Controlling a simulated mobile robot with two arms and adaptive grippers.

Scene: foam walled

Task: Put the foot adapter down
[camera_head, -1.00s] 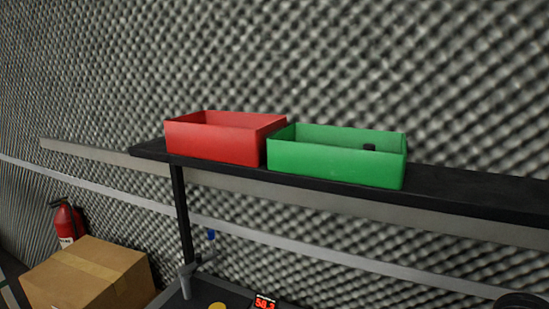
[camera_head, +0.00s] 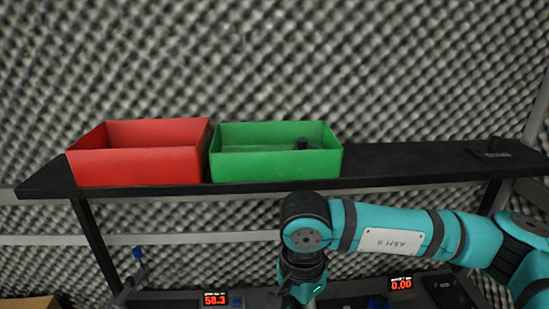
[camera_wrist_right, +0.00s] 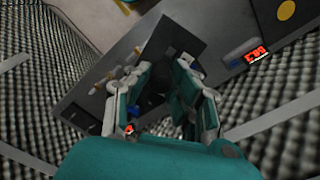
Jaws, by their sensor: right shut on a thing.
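My right gripper (camera_wrist_right: 165,85) is shut on a dark part between its fingers, which I take for the foot adapter (camera_wrist_right: 160,72). The part is dark against a dark surface, so its outline is hard to make out. In the head view my right arm comes in from the right, and its wrist points down below the shelf's front edge, over the bench. The fingers and the held part lie at or below the bottom edge there. My left gripper is not in view.
A black shelf (camera_head: 410,160) carries a red bin (camera_head: 140,165) and a green bin (camera_head: 275,164) with a black part (camera_head: 301,144) standing in it. Its right side is mostly clear. Below, the bench has a display reading 58.3 (camera_head: 215,299) and one reading 0.00 (camera_head: 401,283).

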